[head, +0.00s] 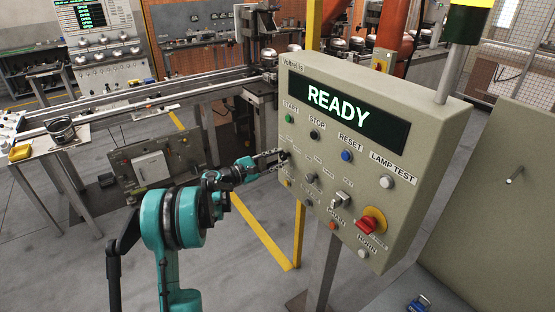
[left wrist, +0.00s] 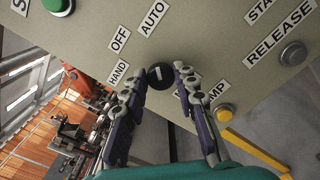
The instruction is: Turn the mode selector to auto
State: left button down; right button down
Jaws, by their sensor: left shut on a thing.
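The mode selector (left wrist: 160,77) is a round black knob with a white mark, on the grey control panel (head: 350,140). HAND, OFF and AUTO labels curve around it in the left wrist view. Its white mark stands nearly upright in that view, roughly toward the AUTO label (left wrist: 152,18). My left gripper (left wrist: 158,74) has a finger on each side of the knob and is shut on it. In the head view the left gripper (head: 278,157) reaches the panel's left edge and hides most of the knob. My right gripper is not in view.
The display (head: 340,97) reads READY. A green button (left wrist: 58,6) and a yellow button (left wrist: 224,113) are near the knob. A red rotary switch (head: 373,222) is at the panel's lower right. A yellow post (head: 299,235) stands behind the panel.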

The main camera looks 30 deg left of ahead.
pick_arm(q)
jog(key=shift+m, duration=0.4)
jog(key=c, duration=1.2)
grip_release()
jog(key=v, duration=1.2)
jog(key=shift+d, duration=0.15)
